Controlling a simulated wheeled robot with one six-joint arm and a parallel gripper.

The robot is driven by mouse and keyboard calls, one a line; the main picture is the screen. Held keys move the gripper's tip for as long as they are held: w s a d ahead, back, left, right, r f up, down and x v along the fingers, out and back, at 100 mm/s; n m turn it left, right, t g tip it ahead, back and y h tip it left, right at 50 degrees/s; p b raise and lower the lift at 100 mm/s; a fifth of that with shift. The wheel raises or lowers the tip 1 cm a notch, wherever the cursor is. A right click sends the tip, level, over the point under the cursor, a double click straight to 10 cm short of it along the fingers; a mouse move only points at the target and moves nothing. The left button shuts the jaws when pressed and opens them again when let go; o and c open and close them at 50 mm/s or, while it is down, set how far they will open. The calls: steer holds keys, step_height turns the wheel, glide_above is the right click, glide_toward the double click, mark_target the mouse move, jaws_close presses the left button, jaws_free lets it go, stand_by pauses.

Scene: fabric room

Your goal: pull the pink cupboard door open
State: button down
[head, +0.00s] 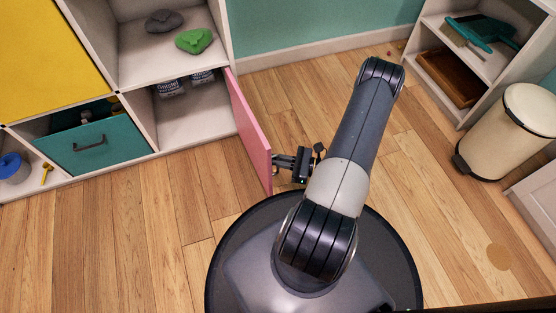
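The pink cupboard door (250,133) stands swung well out from the shelf unit, hinged on the right side of its lower compartment. The door's handle is not clearly visible.
A teal drawer (95,146) sits left of the open compartment. A cream bin (508,130) and a low shelf (466,62) stand at the right. Wooden floor (130,240) is clear in front of the unit and between it and the bin.

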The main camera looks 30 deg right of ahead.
steer(key=shift+w+d, duration=0.2)
steer(key=shift+d, duration=0.05)
steer(key=c, duration=1.5)
jaws_free()
steer(key=shift+a+f, duration=0.1)
steer(key=shift+a, duration=0.05)
steer(key=shift+c, duration=0.2)
steer(key=shift+s, duration=0.1)
